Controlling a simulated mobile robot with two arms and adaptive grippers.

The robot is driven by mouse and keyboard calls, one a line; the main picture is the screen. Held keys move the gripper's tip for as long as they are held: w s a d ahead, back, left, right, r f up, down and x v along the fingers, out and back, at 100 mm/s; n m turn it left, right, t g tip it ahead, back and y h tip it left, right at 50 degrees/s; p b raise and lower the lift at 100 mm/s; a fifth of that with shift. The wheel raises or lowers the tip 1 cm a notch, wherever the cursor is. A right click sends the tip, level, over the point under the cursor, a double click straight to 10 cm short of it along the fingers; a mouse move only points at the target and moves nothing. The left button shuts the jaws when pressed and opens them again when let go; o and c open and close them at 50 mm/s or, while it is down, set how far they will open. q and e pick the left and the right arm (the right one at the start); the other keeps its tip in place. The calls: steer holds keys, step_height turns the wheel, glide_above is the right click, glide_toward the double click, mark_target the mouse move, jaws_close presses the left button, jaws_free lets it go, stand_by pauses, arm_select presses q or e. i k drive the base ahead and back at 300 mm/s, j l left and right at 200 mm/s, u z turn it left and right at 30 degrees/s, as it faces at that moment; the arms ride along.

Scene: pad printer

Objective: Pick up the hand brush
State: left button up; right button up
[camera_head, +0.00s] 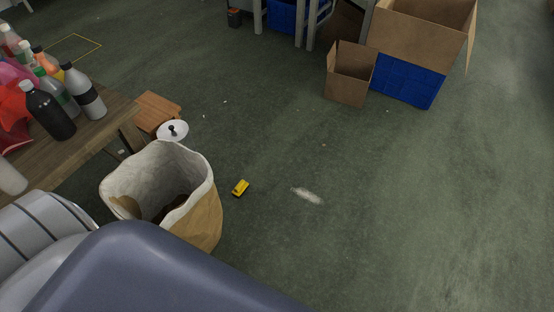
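A small yellow object (240,188) with a dark edge lies on the green floor, just right of the paper bag. It is too small to tell whether it is the hand brush. Nothing else in view is clearly a hand brush. Neither of my grippers is in view.
An open paper bag (207,222) stands at lower left, beside a wooden table (102,128) crowded with bottles. A white lid-like disc (172,130) is behind it. Cardboard boxes (349,84) and a blue crate (402,82) stand at upper right.

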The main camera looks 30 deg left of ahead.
mark_target(242, 186)
steer(key=i+u, duration=0.1)
steer(key=i, duration=0.45)
steer(key=i+l+u, duration=0.1)
steer(key=i, duration=0.45)
steer(key=i+l, duration=0.15)
steer(key=i, duration=0.4)
steer(key=i+u, duration=0.25)
steer(key=u, duration=0.25)
steer(key=i+u, duration=0.25)
steer(key=u, duration=0.2)
steer(key=i+l+u, duration=0.25)
steer(key=u, duration=0.25)
steer(key=i+l+u, duration=0.2)
steer(key=u, duration=0.25)
